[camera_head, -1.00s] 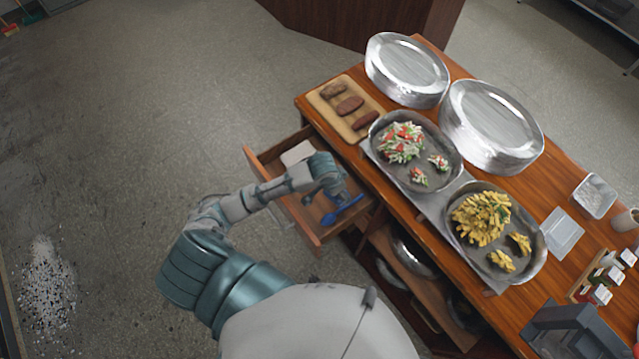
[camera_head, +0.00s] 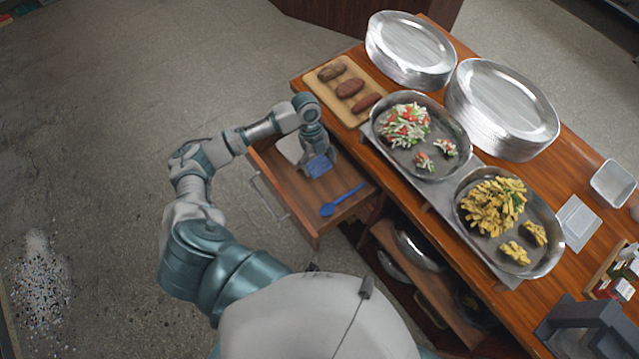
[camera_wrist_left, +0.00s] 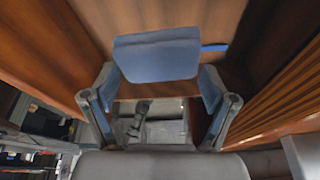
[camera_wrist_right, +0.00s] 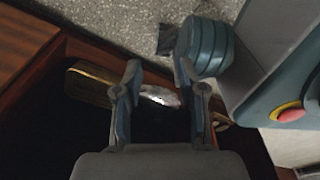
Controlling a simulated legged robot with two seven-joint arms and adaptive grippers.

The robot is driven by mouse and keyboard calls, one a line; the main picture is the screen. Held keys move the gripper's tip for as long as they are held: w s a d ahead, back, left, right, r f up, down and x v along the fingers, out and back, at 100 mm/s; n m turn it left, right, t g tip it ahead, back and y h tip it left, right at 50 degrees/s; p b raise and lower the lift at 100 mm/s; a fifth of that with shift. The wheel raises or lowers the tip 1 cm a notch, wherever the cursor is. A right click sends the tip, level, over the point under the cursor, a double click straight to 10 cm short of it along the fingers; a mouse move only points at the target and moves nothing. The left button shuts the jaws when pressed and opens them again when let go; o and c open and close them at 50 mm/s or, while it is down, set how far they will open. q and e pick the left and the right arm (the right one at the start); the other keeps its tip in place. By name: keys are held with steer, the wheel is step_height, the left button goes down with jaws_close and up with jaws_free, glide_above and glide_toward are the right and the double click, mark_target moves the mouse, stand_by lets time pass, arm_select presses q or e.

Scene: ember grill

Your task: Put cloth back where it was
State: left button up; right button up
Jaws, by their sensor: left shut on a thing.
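The blue cloth (camera_head: 319,166) is a folded block inside the open drawer (camera_head: 284,186). Whether the cloth touches the drawer floor cannot be told. My right gripper (camera_wrist_right: 158,90) shows only in its wrist view, with its fingers apart and nothing clearly between them.
A blue utensil (camera_head: 342,201) lies in the drawer near the cloth. A pale flat item (camera_head: 289,148) lies behind the gripper. The counter above holds a meat board (camera_head: 345,113), a salad pan (camera_head: 440,172), a fries pan (camera_head: 547,262) and plate stacks (camera_head: 411,43).

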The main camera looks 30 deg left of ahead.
mark_target(315, 159)
arm_select(q)
steer(key=shift+f, duration=0.5)
step_height(315, 159, down, 9)
steer(key=shift+r+b, duration=0.2)
steer(key=shift+b, duration=0.2)
steer(key=shift+f, duration=0.25)
steer(key=o, duration=1.1)
steer(key=shift+o, duration=0.2)
arm_select(e)
steer(key=w, duration=0.2)
steer(key=w+r, duration=0.1)
steer(key=shift+a, duration=0.35)
arm_select(q)
steer(key=shift+r, duration=0.1)
steer(key=v, duration=1.1)
steer(key=shift+r+p, duration=0.2)
steer(key=shift+p, duration=0.1)
steer(key=shift+a+r, duration=0.1)
steer(key=shift+r, duration=0.2)
arm_select(e)
steer(key=shift+s+d+f, duration=0.25)
steer(key=shift+s+f, duration=0.1)
steer(key=shift+s, duration=0.2)
